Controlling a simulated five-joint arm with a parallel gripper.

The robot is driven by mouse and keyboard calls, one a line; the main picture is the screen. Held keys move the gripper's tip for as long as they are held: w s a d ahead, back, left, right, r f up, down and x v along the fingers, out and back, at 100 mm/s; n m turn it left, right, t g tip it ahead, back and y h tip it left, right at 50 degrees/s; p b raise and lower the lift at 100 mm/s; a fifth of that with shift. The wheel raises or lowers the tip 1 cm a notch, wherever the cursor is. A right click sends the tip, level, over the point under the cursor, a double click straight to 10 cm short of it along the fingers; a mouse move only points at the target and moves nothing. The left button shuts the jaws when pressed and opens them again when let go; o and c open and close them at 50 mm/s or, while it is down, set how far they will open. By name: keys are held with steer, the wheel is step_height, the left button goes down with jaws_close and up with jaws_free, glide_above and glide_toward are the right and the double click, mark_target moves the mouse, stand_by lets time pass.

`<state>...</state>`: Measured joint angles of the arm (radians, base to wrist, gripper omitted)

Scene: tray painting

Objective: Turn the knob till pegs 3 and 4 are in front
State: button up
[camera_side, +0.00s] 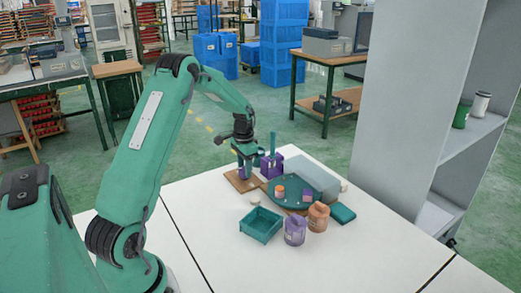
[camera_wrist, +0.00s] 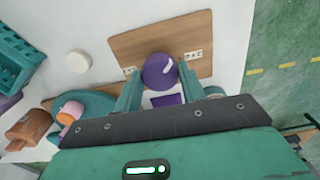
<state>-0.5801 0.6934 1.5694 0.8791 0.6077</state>
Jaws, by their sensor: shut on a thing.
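My gripper (camera_wrist: 158,82) is shut on the knob, one finger on each side. In the side view my gripper (camera_side: 247,160) is low over the board (camera_side: 240,183). A teal round turntable (camera_side: 270,188) beside the board carries an orange peg (camera_side: 279,191) and a purple piece (camera_side: 306,195). Peg numbers cannot be read.
A teal open tray (camera_side: 261,224), a purple jar (camera_side: 295,231), an orange jar (camera_side: 318,217) and a teal block (camera_side: 342,213) stand in front of the turntable. A white disc (camera_wrist: 78,63) lies beside the board. The table's near left is clear.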

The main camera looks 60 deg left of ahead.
steer(key=m, duration=0.4)
steer(key=shift+r+m, duration=0.15)
steer(key=shift+m, duration=2.15)
steer(key=o, duration=1)
steer(key=shift+r, duration=3.85)
